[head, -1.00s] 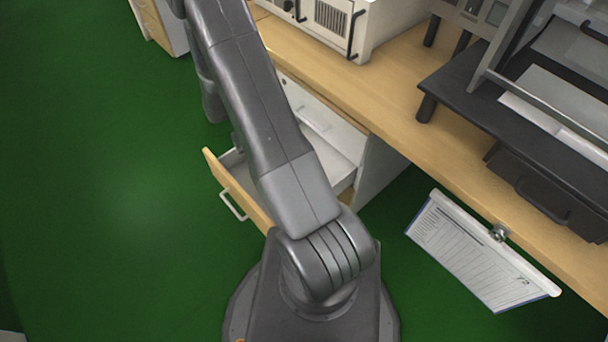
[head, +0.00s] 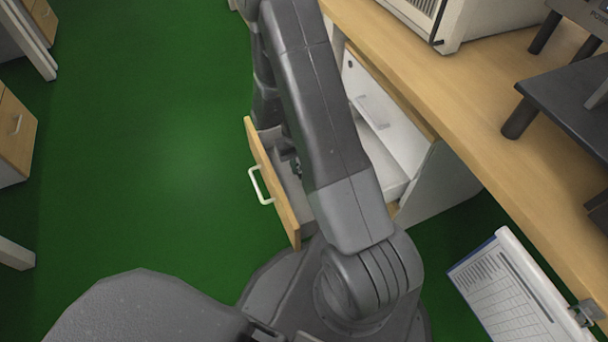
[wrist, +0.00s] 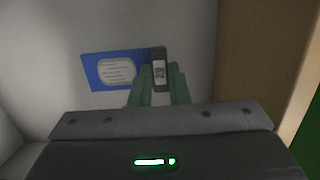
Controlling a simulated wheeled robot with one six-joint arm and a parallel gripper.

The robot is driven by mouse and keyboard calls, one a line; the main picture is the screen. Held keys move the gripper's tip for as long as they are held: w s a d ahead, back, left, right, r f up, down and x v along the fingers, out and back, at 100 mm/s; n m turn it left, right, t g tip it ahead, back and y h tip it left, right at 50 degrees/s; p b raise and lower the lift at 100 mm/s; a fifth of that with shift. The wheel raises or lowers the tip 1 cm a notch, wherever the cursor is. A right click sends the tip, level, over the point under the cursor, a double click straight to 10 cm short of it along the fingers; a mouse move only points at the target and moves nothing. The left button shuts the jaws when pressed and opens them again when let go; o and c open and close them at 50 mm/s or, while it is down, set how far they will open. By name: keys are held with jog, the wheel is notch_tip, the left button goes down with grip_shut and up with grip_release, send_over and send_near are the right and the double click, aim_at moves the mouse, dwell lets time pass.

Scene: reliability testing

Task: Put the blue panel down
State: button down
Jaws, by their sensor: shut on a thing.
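The blue panel (wrist: 96,72) shows in the wrist view, flat and blue with a pale rounded label and a dark end block bearing a small picture. My gripper (wrist: 159,84) has its two greenish fingers on either side of the dark block and is shut on the panel. Pale drawer surfaces (wrist: 200,50) lie around it. In the head view, the open drawer (head: 272,182) has a wooden front and white handle. My arm reaches down into it and hides most of the gripper. The panel does not show there. Whether it touches the drawer floor I cannot tell.
A wooden desk (head: 440,85) runs along the right above the drawer, with a white device (head: 455,20) and a dark stand (head: 570,95) on it. A clipboard (head: 520,300) hangs at its edge. The green floor (head: 150,150) is clear on the left.

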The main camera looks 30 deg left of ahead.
jog(key=shift+f+b, duration=0.65)
jog(key=shift+f, duration=1.55)
jog(key=shift+f, duration=0.1)
jog(key=c, duration=1.4)
grip_release()
jog(key=r+p, duration=0.1)
jog(key=r, duration=0.3)
jog(key=a+r+p, duration=0.1)
jog(key=r+p, duration=0.1)
jog(key=r, duration=0.2)
jog(key=w+r+p, duration=0.1)
jog(key=r, duration=0.3)
jog(key=shift+w+a+r, duration=0.1)
jog(key=shift+a, duration=0.1)
jog(key=shift+o, duration=0.3)
